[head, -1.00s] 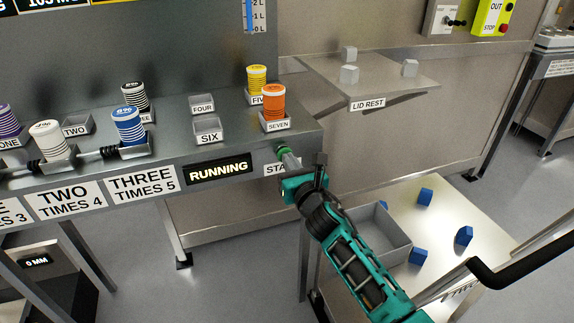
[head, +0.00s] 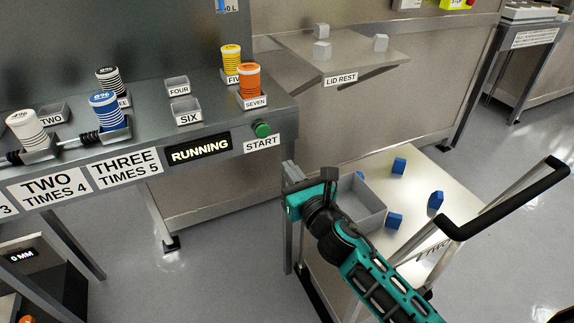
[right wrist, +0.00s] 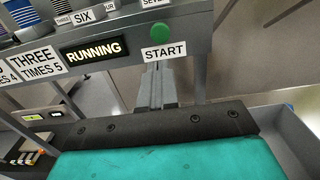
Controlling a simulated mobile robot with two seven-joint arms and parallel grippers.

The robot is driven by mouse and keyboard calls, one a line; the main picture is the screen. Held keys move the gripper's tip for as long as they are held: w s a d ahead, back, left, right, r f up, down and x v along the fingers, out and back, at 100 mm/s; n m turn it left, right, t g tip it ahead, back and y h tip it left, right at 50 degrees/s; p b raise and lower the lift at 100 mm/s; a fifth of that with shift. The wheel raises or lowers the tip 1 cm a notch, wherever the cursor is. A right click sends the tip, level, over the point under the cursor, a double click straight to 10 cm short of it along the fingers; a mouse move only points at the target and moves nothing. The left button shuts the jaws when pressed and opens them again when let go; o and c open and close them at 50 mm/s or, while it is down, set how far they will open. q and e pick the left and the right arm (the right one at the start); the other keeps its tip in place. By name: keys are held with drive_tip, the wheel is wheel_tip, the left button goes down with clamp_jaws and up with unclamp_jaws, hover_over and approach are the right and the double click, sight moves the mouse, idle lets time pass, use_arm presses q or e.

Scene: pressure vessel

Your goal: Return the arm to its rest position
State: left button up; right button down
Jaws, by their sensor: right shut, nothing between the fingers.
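My right gripper (head: 291,173) is shut and empty in the head view. It hangs in front of the bench edge, below the green START button (head: 262,129) and apart from it. In the right wrist view the shut fingers (right wrist: 156,88) point toward the bench, below the START button (right wrist: 160,33) and its label. The teal right arm (head: 385,285) reaches in from the lower right. The display (head: 200,150) beside the button reads RUNNING. My left gripper is not in view.
A grey bin (head: 362,205) and several blue blocks (head: 394,221) are on the cart (head: 440,180) beside my right arm. Canisters such as the orange one (head: 249,81) stand on the bench (head: 150,95). The lid rest shelf (head: 350,55) is behind. Open floor (head: 215,250) lies left of the arm.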

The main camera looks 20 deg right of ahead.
idle(0.4)
use_arm(q)
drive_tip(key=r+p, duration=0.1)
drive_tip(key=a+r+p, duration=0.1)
drive_tip(key=p, duration=0.1)
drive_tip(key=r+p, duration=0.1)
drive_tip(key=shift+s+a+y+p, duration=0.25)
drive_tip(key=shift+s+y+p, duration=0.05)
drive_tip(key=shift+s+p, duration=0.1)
use_arm(e)
drive_tip(key=s+a+f+m+g, duration=0.1)
drive_tip(key=s+f+m, duration=0.3)
drive_tip(key=m, duration=0.7)
drive_tip(key=s+a+f+m+g+y, duration=0.1)
drive_tip(key=s+f+m+g, duration=0.2)
drive_tip(key=s+m, duration=0.6)
drive_tip(key=s+a+f+m+g, duration=0.1)
drive_tip(key=s+f+m+g, duration=0.2)
drive_tip(key=m, duration=1)
drive_tip(key=s+f, duration=0.2)
drive_tip(key=s, duration=0.2)
drive_tip(key=shift+s+f+m, duration=0.2)
drive_tip(key=shift+f+m, duration=0.05)
drive_tip(key=shift+m, duration=0.15)
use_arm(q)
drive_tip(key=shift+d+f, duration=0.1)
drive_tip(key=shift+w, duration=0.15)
